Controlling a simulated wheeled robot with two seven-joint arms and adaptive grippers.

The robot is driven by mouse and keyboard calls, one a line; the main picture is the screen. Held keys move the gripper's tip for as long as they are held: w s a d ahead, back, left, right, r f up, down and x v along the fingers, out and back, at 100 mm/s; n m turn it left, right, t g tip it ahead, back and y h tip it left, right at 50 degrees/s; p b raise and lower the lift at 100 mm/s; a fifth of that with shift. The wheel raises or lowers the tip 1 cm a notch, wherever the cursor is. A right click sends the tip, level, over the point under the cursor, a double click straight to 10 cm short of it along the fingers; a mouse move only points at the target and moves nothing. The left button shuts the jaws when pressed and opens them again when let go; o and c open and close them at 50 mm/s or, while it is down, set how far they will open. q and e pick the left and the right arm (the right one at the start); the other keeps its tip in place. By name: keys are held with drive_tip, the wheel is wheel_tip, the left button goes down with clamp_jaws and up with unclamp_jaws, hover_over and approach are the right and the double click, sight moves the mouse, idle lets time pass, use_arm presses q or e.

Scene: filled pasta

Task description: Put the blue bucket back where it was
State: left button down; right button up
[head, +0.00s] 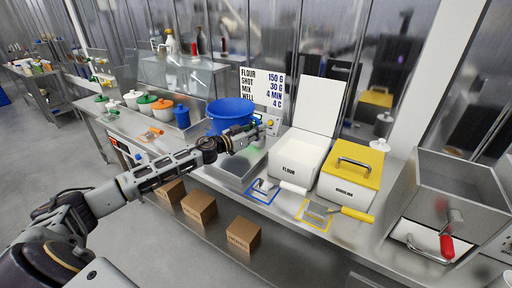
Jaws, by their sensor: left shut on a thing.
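The blue bucket (229,107) is in the middle of the head view, at the back of the steel counter, beside the recipe sign. My left arm reaches in from the left. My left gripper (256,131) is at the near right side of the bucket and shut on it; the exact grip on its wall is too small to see. The bucket looks roughly upright. Its underside is hidden behind my gripper and wrist, so I cannot tell whether it touches what is below. My right gripper is not in view.
A white flour bin (295,160) and a yellow-lidded semolina bin (351,171) stand to the right. Blue-framed (262,191) and yellow-framed (313,213) tool spots lie in front.

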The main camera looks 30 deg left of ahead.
use_arm(q)
wheel_tip(320, 180, down, 2)
drive_tip(key=shift+f, duration=0.25)
drive_tip(key=shift+f+b, duration=0.35)
drive_tip(key=shift+f, duration=0.05)
wheel_tip(320, 180, down, 2)
drive_tip(key=shift+f+b, duration=0.15)
drive_tip(key=shift+b, duration=0.15)
drive_tip(key=shift+f, duration=0.5)
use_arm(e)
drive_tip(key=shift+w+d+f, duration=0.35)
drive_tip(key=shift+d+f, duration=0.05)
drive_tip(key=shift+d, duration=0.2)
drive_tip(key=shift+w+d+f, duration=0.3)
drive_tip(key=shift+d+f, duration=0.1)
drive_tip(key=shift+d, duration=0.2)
use_arm(q)
drive_tip(key=shift+f, duration=0.1)
